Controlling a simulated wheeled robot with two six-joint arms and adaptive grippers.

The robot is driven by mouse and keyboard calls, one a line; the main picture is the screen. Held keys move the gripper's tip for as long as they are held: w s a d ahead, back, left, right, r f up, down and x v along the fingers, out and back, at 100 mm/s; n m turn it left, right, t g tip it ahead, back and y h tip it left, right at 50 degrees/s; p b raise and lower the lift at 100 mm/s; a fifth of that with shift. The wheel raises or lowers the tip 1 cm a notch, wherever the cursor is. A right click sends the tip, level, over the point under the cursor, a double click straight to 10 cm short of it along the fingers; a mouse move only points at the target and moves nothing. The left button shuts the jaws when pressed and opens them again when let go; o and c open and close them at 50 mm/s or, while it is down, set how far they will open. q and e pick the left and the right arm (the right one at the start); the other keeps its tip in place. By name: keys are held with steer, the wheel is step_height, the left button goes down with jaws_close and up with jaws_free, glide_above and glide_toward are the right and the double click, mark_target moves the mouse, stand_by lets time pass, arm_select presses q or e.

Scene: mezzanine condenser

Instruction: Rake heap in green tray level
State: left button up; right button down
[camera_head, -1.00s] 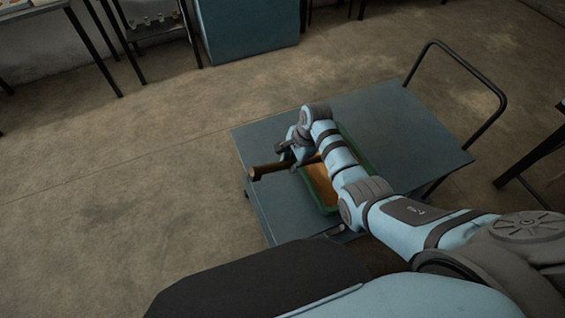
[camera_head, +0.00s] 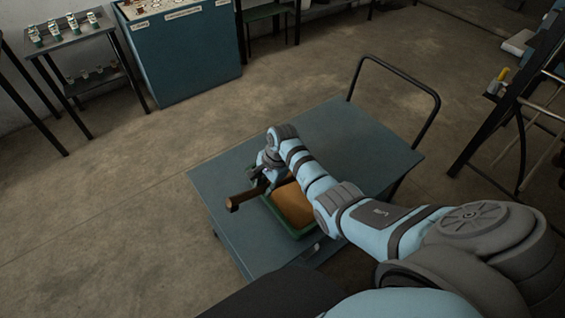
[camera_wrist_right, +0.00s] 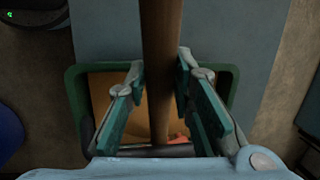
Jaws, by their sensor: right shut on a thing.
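The green tray (camera_head: 297,236) lies on a blue-grey cart top, with orange-brown material (camera_head: 293,205) in it that looks fairly smooth where it shows. My right gripper (camera_head: 264,179) is over the tray's left side, shut on a brown wooden handle (camera_head: 240,200) that sticks out to the left past the tray. In the right wrist view the handle (camera_wrist_right: 160,55) runs between the green-padded fingers (camera_wrist_right: 158,85), with the tray rim (camera_wrist_right: 76,95) below. The tool's head is mostly hidden. My left gripper is out of view.
The cart (camera_head: 350,140) has clear top space behind the tray and a black push handle (camera_head: 400,75) at its far right. A blue cabinet (camera_head: 185,60) and a small rack (camera_head: 75,60) stand at the back. A dark frame (camera_head: 510,120) stands at right.

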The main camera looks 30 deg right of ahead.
steer(key=shift+w+r, duration=0.1)
steer(key=shift+a+p, duration=0.3)
steer(key=shift+a, duration=0.1)
steer(key=a+p, duration=0.1)
steer(key=a, duration=0.8)
steer(key=shift+s+a+p, duration=0.15)
steer(key=shift+s+p, duration=0.15)
steer(key=shift+s, duration=0.1)
steer(key=shift+w+d, duration=0.2)
steer(key=shift+d, duration=2.35)
steer(key=shift+w+d, duration=0.15)
steer(key=shift+d, duration=2.4)
